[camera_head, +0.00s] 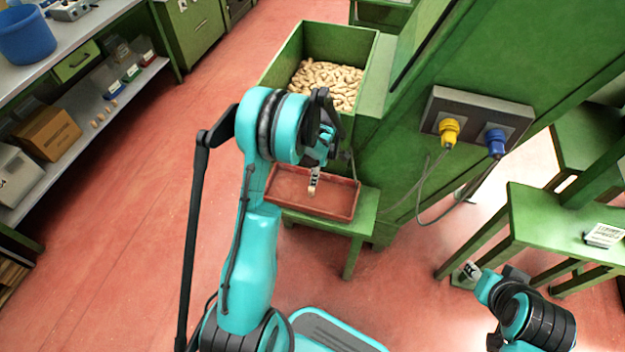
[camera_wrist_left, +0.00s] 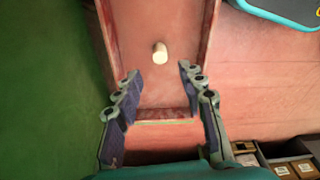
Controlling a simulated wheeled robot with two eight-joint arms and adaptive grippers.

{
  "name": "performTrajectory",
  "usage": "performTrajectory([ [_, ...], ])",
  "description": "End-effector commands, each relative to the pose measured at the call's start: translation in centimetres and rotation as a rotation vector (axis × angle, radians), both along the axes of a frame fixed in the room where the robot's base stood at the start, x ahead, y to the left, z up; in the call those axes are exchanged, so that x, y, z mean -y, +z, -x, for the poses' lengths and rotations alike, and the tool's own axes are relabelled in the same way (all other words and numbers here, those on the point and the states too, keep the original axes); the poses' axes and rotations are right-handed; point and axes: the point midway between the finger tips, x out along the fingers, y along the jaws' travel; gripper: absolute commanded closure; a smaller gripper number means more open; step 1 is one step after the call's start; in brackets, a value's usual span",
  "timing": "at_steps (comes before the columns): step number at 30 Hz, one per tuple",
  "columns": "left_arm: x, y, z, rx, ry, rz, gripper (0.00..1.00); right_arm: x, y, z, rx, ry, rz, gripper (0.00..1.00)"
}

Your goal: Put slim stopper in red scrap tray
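The red scrap tray (camera_head: 345,207) sits on a small green stand below my left gripper. A pale slim stopper (camera_wrist_left: 159,53) shows against the tray's floor in the left wrist view, where the tray's wall (camera_wrist_left: 207,35) is also seen. In the head view the stopper (camera_head: 310,192) shows just below my left fingertips. I cannot tell whether it rests on the floor or is just above it. My left gripper (camera_wrist_left: 160,82) is open, its fingers apart with nothing between them. My right gripper (camera_head: 468,272) is at the lower right, far from the tray, its opening unclear.
A green bin (camera_head: 370,85) full of corks stands behind the tray. A green machine with yellow (camera_head: 449,130) and blue (camera_head: 496,142) plugs and hanging cables is to the right. A shelf with boxes (camera_head: 48,133) and a few corks is at left. Open red floor lies between.

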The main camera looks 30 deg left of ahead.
Motion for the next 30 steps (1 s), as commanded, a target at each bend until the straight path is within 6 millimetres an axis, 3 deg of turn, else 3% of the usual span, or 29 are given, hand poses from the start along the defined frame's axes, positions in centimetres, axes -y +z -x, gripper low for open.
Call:
performTrajectory([
  [1, 0.1, 1.2, 0.0, 0.0, -0.001, 0.0, 0.6, 0.0, 0.6, 0.0, 0.0, 0.0, 0.0, 0.6],
  [10, 1.0, 4.8, 0.1, 0.014, -0.066, 0.002, 0.6, 0.0, 1.1, 0.0, 0.0, 0.0, 0.0, 0.6],
  [14, 2.6, 9.0, 1.0, 0.058, -0.262, 0.0, 0.6, 0.0, 1.1, 0.0, 0.0, 0.0, 0.0, 0.6],
  [21, 7.1, 17.9, 5.3, 0.171, -0.791, -0.054, 0.6, 0.0, 1.1, 0.0, 0.0, 0.0, 0.0, 0.6],
  [25, 9.3, 21.1, 8.5, 0.224, -1.075, -0.117, 0.6, 0.0, 1.1, 0.0, 0.0, 0.0, 0.0, 0.6],
  [30, 11.9, 23.6, 13.1, 0.281, -1.433, -0.234, 0.6, 0.0, 1.1, 0.0, 0.0, 0.0, 0.0, 0.6],
])
